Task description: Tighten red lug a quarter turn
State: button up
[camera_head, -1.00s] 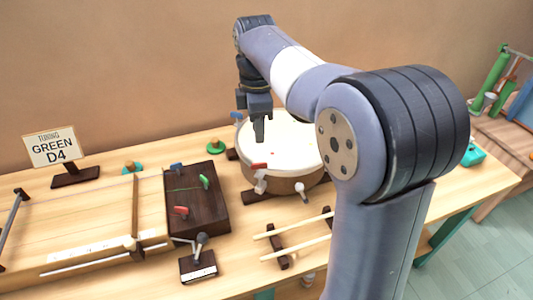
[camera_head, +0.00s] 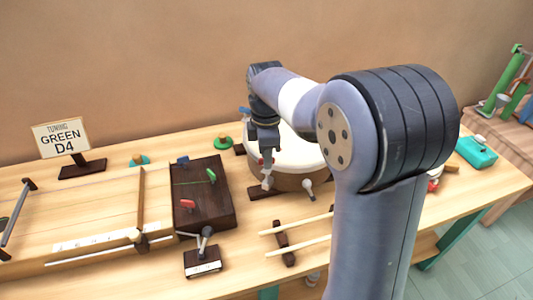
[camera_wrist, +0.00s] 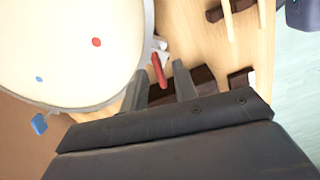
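The round drum with a cream head (camera_head: 300,150) stands on the workbench, and its head (camera_wrist: 65,50) fills the upper left of the wrist view. The red lug (camera_wrist: 159,70) is a thin red handle at the drum's rim, beside a red dot on the head. A bit of it shows in the head view (camera_head: 261,161), mostly hidden by my gripper. My gripper (camera_wrist: 160,72) is open, pointing down at the rim, with the red lug appearing between its fingertips. I cannot tell whether a finger touches it. A blue lug (camera_wrist: 40,124) sits farther round the rim.
Another rim lug (camera_head: 308,186) is right of my gripper. A dark peg block (camera_head: 205,217) with coloured pegs is left of the drum. Two pale sticks (camera_head: 297,234) lie in front on dark rests. A "GREEN D4" sign (camera_head: 62,138) stands far left.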

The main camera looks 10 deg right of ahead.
grip_shut()
jog(key=shift+r+m+p, duration=0.1)
jog(key=shift+m+p, duration=0.25)
jog(key=shift+m, duration=0.05)
jog(key=m+p, duration=0.2)
jog(key=m, duration=0.2)
jog(key=shift+m+p, duration=0.35)
jog(key=shift+m, duration=0.05)
jog(key=m+p, duration=0.2)
jog(key=m, duration=0.4)
jog(key=m+p, duration=0.2)
jog(key=m, duration=0.5)
jog(key=shift+m, duration=0.3)
jog(key=m, duration=0.5)
jog(key=shift+m+p, duration=0.4)
jog(key=shift+m, duration=0.3)
